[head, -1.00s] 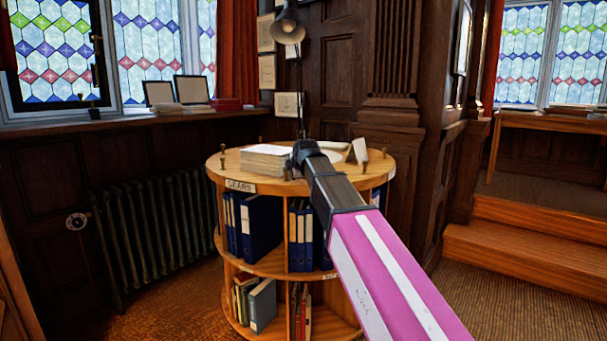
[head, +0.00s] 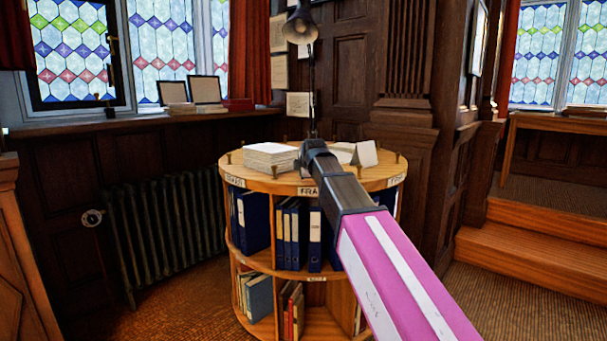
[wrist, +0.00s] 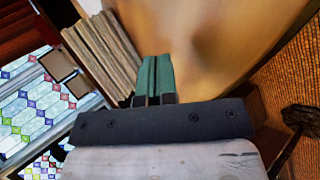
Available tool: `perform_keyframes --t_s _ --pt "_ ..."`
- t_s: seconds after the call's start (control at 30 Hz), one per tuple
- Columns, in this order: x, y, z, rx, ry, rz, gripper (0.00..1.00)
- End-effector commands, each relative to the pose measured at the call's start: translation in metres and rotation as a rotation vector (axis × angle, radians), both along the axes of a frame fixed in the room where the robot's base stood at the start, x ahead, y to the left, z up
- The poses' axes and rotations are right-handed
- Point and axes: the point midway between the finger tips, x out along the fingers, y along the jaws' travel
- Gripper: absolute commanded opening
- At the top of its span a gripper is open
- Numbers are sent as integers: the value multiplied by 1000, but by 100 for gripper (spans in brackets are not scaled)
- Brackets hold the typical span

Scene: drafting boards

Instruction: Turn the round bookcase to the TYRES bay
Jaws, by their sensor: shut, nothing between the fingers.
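The round wooden bookcase (head: 285,183) stands ahead, with binders on its upper shelf and books below. Labels sit on its top rim: one at the left (head: 235,181) is too small to read surely, a front one (head: 308,191) begins "FRA", and a right one (head: 396,182) is partly seen and unclear. Short brass pegs (head: 275,172) stand around the edge of the top. My gripper (wrist: 155,62) has its green fingers shut and empty over the wooden top in the wrist view. In the head view its fingers are hidden behind my arm; contact with a peg cannot be told.
A paper stack (head: 270,157) and an open book (head: 345,152) lie on the bookcase top, near a lamp (head: 301,30). A radiator (head: 165,235) stands left, a panelled pillar (head: 405,120) behind right. Wooden steps (head: 500,250) are at right; carpet lies between.

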Motion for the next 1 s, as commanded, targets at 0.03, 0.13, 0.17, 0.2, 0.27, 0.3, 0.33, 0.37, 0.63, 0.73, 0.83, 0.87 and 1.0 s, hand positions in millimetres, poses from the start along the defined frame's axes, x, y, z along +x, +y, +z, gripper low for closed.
perform_keyframes --t_s 0.03,0.13,0.17,0.2,0.27,0.3,0.33,0.37,0.63,0.73,0.83,0.87,1.0 --pt "0 -2 2 1 0 -1 0" --pt "-1 -6 5 0 -1 -1 0" --pt "-1 -7 6 0 -1 -1 0" --pt "-1 -9 7 0 -1 -1 0" --pt "-2 -10 8 0 -1 -1 0" --pt "-2 -10 8 0 -1 -1 0" --pt "-1 -10 9 0 -1 -1 0" --pt "-1 -10 9 0 -1 0 0" --pt "-1 -9 31 0 -1 0 0" --pt "-1 -9 41 1 -2 0 0" --pt "-1 -9 51 0 -1 0 0" --pt "-1 -9 55 0 -1 0 0" --pt "-1 -9 69 0 -1 0 0"
